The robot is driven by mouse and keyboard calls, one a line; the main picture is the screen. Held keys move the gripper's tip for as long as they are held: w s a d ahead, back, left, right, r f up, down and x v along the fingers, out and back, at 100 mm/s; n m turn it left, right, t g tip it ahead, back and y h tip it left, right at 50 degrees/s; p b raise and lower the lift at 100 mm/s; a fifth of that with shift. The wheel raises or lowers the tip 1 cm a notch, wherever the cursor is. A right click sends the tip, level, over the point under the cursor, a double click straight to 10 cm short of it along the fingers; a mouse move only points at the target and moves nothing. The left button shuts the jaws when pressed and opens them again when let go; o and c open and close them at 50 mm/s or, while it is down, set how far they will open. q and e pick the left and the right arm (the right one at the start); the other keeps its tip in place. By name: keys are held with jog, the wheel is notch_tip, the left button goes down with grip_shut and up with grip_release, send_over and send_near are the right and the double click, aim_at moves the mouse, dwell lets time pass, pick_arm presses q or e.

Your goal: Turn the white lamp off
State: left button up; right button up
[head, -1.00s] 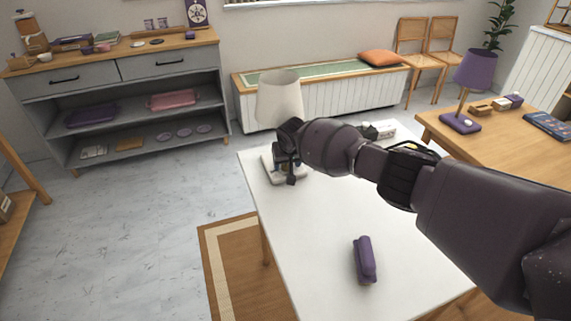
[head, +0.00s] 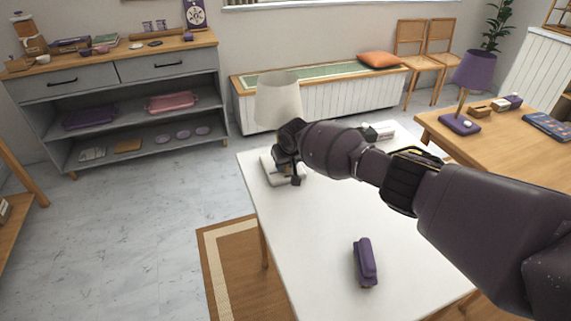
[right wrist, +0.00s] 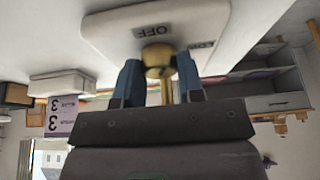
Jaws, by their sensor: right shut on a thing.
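The white lamp stands on the far left part of the white table; its pale shade (head: 278,98) shows above my right gripper (head: 287,168). Its white base (head: 268,170) is partly hidden by that gripper. In the right wrist view the white base (right wrist: 105,30) carries an "OFF" label (right wrist: 153,31) and a second, partly cut label. A round brass knob (right wrist: 157,56) sits between the blue fingers of my right gripper (right wrist: 158,78), which is shut on it. Whether the lamp is lit I cannot tell. My left gripper is not in view.
A purple stapler-like object (head: 365,262) lies on the white table (head: 320,235), whose front half is otherwise clear. A purple lamp (head: 470,80) stands on the wooden table (head: 530,160) at the right. A grey shelf unit (head: 130,75) stands at the back left.

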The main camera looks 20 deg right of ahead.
jog(key=shift+s+f+n+y, duration=0.1)
jog(key=shift+f+n+y, duration=0.2)
jog(key=shift+n, duration=0.4)
jog(key=shift+n+b, duration=0.3)
jog(key=shift+b, duration=0.05)
jog(key=shift+n, duration=0.4)
jog(key=shift+r+y, duration=0.15)
jog(key=shift+y, duration=0.15)
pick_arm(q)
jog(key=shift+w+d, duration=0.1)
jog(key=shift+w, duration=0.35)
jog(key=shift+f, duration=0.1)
pick_arm(e)
jog(key=o, duration=0.9)
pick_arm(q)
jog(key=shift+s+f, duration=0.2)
